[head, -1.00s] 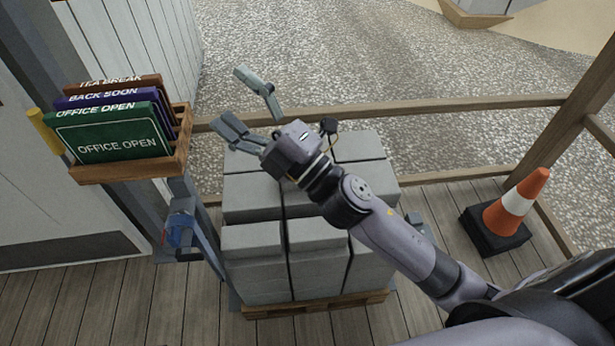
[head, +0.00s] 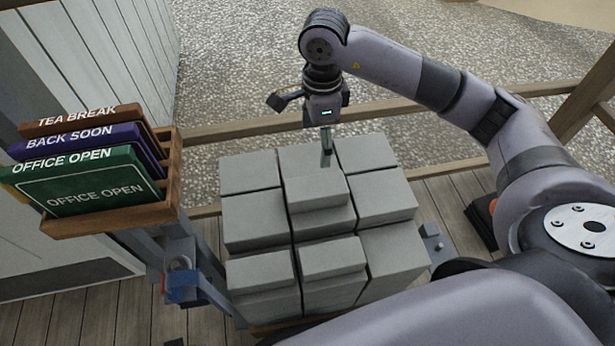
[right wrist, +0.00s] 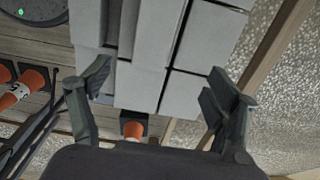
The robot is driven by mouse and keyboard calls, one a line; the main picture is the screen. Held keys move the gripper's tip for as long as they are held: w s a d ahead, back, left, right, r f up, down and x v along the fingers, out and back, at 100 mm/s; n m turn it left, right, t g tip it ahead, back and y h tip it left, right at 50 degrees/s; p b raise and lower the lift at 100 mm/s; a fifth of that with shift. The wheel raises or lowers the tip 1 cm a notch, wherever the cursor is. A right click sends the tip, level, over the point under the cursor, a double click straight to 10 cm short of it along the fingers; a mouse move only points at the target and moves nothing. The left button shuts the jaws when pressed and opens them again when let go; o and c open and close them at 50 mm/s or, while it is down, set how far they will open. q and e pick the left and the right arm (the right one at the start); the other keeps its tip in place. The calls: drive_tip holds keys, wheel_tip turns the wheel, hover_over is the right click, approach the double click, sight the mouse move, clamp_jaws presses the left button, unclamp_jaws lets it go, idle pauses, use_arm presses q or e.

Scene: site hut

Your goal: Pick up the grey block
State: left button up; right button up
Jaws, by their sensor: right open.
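Several grey blocks are stacked close together on a wooden pallet. One grey block (head: 316,192) lies on top near the middle of the stack. Two more top blocks lie at the front, left (head: 262,268) and right (head: 332,256). I cannot tell which one the task means. My right gripper (head: 312,135) is over the far side of the stack, beyond the middle top block, open and empty. In the right wrist view its two fingers (right wrist: 160,78) are spread wide with the grey blocks (right wrist: 140,85) beyond them. My left gripper is not in view.
A wooden sign rack (head: 110,221) with green, purple and brown signs stands left of the stack. A blue padlock (head: 183,286) hangs below it. A wooden rail (head: 230,130) runs behind the stack. Traffic cones (right wrist: 14,96) show in the right wrist view.

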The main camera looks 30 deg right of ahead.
drive_tip(key=b, duration=0.2)
approach(316, 186)
drive_tip(key=f, duration=0.5)
drive_tip(key=shift+w+d+f, duration=0.1)
drive_tip(key=shift+w+d, duration=0.05)
drive_tip(key=shift+d, duration=0.25)
drive_tip(key=f, duration=0.5)
drive_tip(key=shift+s+a+f, duration=0.2)
drive_tip(key=shift+a, duration=0.2)
drive_tip(key=shift+f, duration=0.4)
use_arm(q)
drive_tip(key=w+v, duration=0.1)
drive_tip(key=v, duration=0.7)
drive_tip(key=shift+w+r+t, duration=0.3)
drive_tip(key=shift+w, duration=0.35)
use_arm(e)
clamp_jaws()
drive_tip(key=shift+w+r, duration=0.15)
